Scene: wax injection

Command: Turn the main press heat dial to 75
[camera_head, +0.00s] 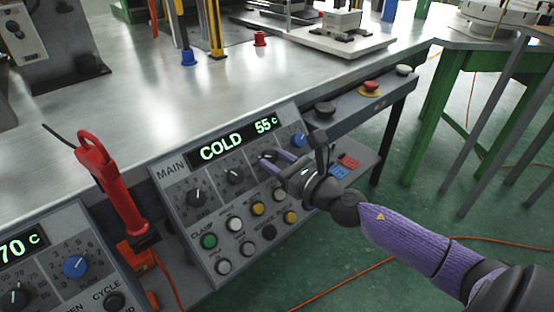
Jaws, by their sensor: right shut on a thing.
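The main press panel (182,228) is a tilted grey box marked MAIN at the front edge of the metal table. Its green display (238,141) reads COLD 55 C. A row of dials runs below the display. My right gripper (270,160) reaches in from the right, its purple-sided fingers shut on a dark dial beside the blue one; this appears to be the heat dial. The fingers partly cover the dial, so its pointer and scale are hard to read. My left gripper is out of view.
Dark dials (233,176), a blue dial (299,140) and several coloured buttons (209,241) crowd the held dial. A second panel (62,238) reading 70 C is at lower left, with a red-handled tool (112,190) between. A red stop button (371,87) is behind.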

